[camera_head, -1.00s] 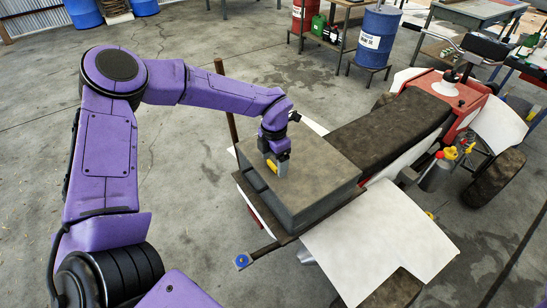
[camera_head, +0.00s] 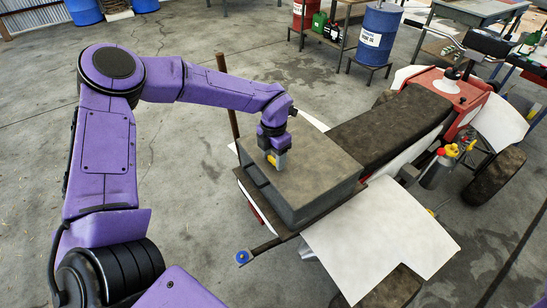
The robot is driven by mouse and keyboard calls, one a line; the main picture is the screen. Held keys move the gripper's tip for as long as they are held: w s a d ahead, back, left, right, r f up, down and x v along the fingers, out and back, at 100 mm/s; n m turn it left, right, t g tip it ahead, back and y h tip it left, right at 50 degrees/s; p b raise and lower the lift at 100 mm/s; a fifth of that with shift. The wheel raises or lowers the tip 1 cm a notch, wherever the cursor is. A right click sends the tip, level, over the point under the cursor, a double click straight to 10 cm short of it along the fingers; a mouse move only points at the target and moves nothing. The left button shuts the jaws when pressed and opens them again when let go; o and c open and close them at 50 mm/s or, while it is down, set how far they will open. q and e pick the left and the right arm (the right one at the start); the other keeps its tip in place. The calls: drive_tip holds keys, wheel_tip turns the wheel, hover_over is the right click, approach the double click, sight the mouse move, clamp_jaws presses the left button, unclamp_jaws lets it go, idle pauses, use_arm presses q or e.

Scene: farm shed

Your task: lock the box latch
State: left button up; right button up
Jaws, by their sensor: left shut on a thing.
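The grey box (camera_head: 320,165) sits closed on a dark rack (camera_head: 277,244) at the back of the red and white vehicle. My left gripper (camera_head: 277,165) is at the left part of the box, over its top edge, pointing down. Its jaws are shut on a small part there, most likely the box latch. A small yellow piece shows at the fingers, but it is too small to tell whether it is the latch or part of the gripper. The fingers hide most of the latch area. My right gripper is out of view.
A brown post (camera_head: 228,95) rises behind the box. The vehicle's dark seat (camera_head: 390,127) and a white fender (camera_head: 385,237) lie to the right. A blue drum (camera_head: 377,38) stands at the back. The floor left of the box is clear.

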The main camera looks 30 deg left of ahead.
sight(273, 159)
use_arm(q)
drive_tip(key=n+b, duration=0.2)
drive_tip(key=n, duration=0.2)
drive_tip(key=shift+w+f+b, duration=0.1)
drive_tip(key=shift+f+b, duration=0.05)
drive_tip(key=shift+b, duration=0.25)
drive_tip(key=n+b, duration=0.3)
drive_tip(key=n, duration=0.1)
drive_tip(key=shift+n, duration=0.4)
drive_tip(key=n+b, duration=0.4)
drive_tip(key=shift+r+n+b, duration=0.2)
drive_tip(key=shift+n+b, duration=1.1)
drive_tip(key=shift+n, duration=0.5)
drive_tip(key=o, duration=1)
drive_tip(key=shift+o, duration=0.2)
wheel_tip(273, 159, up, 10)
drive_tip(key=shift+r+b, duration=0.25)
drive_tip(key=shift+b, duration=0.2)
drive_tip(key=shift+a, duration=0.1)
